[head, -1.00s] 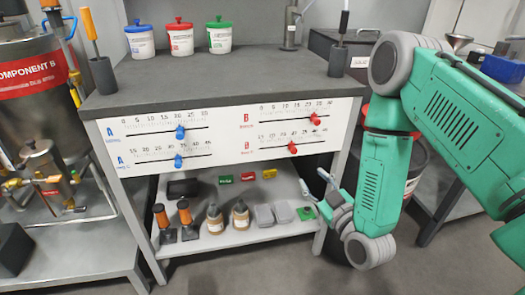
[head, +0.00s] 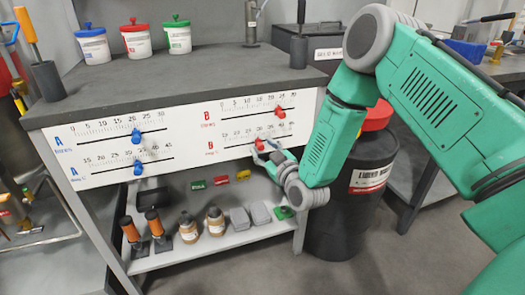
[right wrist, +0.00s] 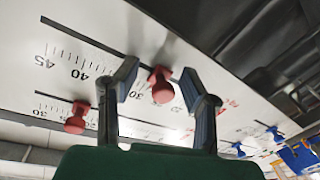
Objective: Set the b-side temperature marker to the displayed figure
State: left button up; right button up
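The white panel on the bench front (head: 190,143) carries A scales on the left and B scales on the right. The B-side temperature marker (head: 260,145) is a red knob on the lower B slot. My right gripper (head: 266,153) is at this marker, below the B scales. In the right wrist view, the open fingers (right wrist: 160,82) stand on either side of the red marker (right wrist: 161,91), with gaps on both sides. The figure 40 shows beyond one finger; the marker's exact reading is unclear. My left gripper is not in view.
Two blue markers (head: 136,135) sit on the A scales. A lower shelf (head: 190,249) with bottles and blocks lies below. A black drum (head: 350,205) stands right of the bench. No displayed figure is readable.

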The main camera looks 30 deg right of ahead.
jog(key=shift+d, duration=0.15)
jog(key=shift+a+r, duration=0.15)
jog(key=shift+a, duration=0.25)
jog(key=c, duration=0.8)
jog(key=shift+w+a, duration=0.1)
jog(key=shift+a, duration=0.35)
grip_shut()
jog(key=shift+d+p, duration=0.2)
jog(key=shift+p, duration=0.2)
jog(key=o, duration=0.7)
grip_release()
jog(key=shift+o, duration=0.5)
jog(key=shift+a, duration=0.2)
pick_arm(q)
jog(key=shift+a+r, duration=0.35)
pick_arm(e)
jog(key=shift+a, duration=0.2)
